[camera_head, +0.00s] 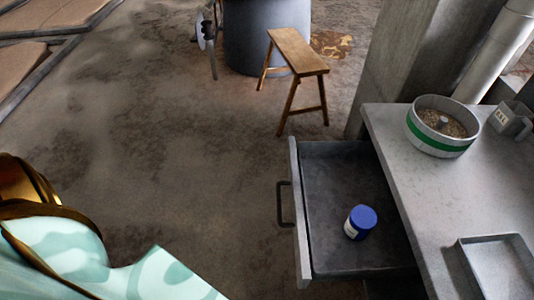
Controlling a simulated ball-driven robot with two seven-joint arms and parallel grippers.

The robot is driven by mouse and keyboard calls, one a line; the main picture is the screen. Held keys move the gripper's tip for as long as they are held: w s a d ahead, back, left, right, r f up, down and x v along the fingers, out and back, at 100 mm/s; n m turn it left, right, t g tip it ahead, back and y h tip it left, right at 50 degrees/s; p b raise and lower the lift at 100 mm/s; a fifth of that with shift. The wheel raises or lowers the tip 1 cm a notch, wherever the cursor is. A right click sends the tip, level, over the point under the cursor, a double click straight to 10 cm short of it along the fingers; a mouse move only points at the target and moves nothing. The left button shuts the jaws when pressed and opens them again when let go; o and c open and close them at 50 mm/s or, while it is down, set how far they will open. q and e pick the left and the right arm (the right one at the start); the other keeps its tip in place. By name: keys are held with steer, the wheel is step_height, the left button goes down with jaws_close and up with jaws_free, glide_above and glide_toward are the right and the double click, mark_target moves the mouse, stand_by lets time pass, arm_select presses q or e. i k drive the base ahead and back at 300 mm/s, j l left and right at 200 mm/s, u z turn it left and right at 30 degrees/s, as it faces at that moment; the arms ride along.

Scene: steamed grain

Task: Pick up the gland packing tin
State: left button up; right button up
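A small round tin with a blue lid and a pale label (360,222), which looks like the gland packing tin, stands in the open drawer (335,165), towards its near side. The drawer has a dark handle on its left front. A pale green patterned shape with gold-brown parts fills the lower left corner; it may be part of my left arm. No gripper fingers show, and nothing is touching the tin.
A wooden stool (298,52) stands behind.

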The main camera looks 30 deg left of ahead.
mark_target(362, 219)
steer(key=u, duration=0.65)
steer(key=i+j+z, duration=0.1)
steer(key=j+z, duration=0.85)
steer(key=k+j+z, duration=0.15)
steer(key=j+z, duration=0.3)
steer(key=j, duration=0.15)
steer(key=k+j+z, duration=0.2)
steer(key=j+z, duration=0.25)
